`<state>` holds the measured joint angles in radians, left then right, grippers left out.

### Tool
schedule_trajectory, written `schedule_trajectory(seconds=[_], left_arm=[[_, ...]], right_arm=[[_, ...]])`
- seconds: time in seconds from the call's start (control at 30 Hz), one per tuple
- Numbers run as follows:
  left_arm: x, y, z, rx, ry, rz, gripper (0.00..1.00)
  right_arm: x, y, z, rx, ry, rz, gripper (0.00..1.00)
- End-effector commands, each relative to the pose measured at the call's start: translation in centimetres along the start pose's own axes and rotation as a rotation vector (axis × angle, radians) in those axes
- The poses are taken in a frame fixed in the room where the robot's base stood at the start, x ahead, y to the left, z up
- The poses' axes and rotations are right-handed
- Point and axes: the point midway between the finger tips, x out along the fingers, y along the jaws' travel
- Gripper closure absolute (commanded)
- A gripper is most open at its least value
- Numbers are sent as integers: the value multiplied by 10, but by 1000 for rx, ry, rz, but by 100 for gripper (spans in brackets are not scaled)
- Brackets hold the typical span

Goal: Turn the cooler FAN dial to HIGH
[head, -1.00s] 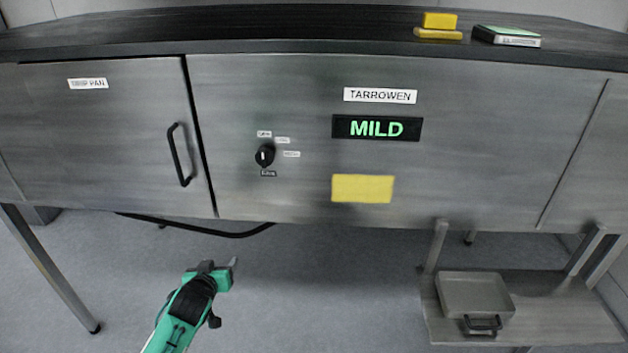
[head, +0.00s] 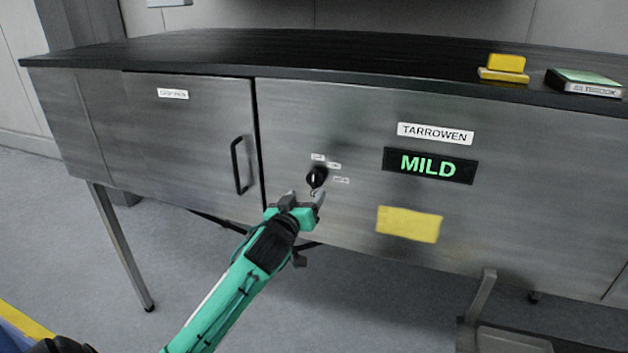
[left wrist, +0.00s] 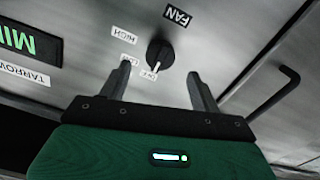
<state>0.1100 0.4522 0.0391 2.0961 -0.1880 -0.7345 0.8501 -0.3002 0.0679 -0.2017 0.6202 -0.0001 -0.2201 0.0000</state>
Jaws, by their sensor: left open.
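The black FAN dial (head: 316,177) is on the grey front panel, right of the door handle. In the left wrist view the dial (left wrist: 160,53) is seen close, with its white pointer line towards the nearest small label (left wrist: 148,70), whose text is hard to read. The HIGH label (left wrist: 123,33) is at the other end of the label arc. The FAN label (left wrist: 177,15) is beside the dial. My left gripper (head: 306,194) is open and empty just below and in front of the dial; its fingers (left wrist: 159,70) spread to either side. Contact is not visible.
A lit display (head: 430,165) reads MILD, under a TARROWEN label (head: 436,133). A yellow blank plate (head: 408,224) is below. A black door handle (head: 238,165) is left of the dial. Yellow blocks (head: 503,68) and a green-topped box (head: 584,82) sit on the dark countertop (head: 330,62).

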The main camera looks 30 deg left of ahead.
Motion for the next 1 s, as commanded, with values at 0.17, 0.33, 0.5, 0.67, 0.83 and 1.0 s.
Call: schedule_trajectory(seconds=[0.17,0.33,0.5,0.67,0.83,1.0], left_arm=[[32,1,-3,1,-1,-1,36],[53,0,-2,1,-1,-1,36],[62,0,0,0,-1,0,36],[63,0,0,0,0,0,36],[63,0,0,0,-1,0,42],[63,0,0,0,-1,0,75]], right_arm=[[-14,8,0,-3,-1,8,64],[-21,12,0,-4,-2,12,64],[-23,14,0,-4,-3,14,64],[-23,14,0,-3,-2,15,64],[-23,14,0,-3,-3,14,64],[-23,13,0,-3,-2,14,64]])
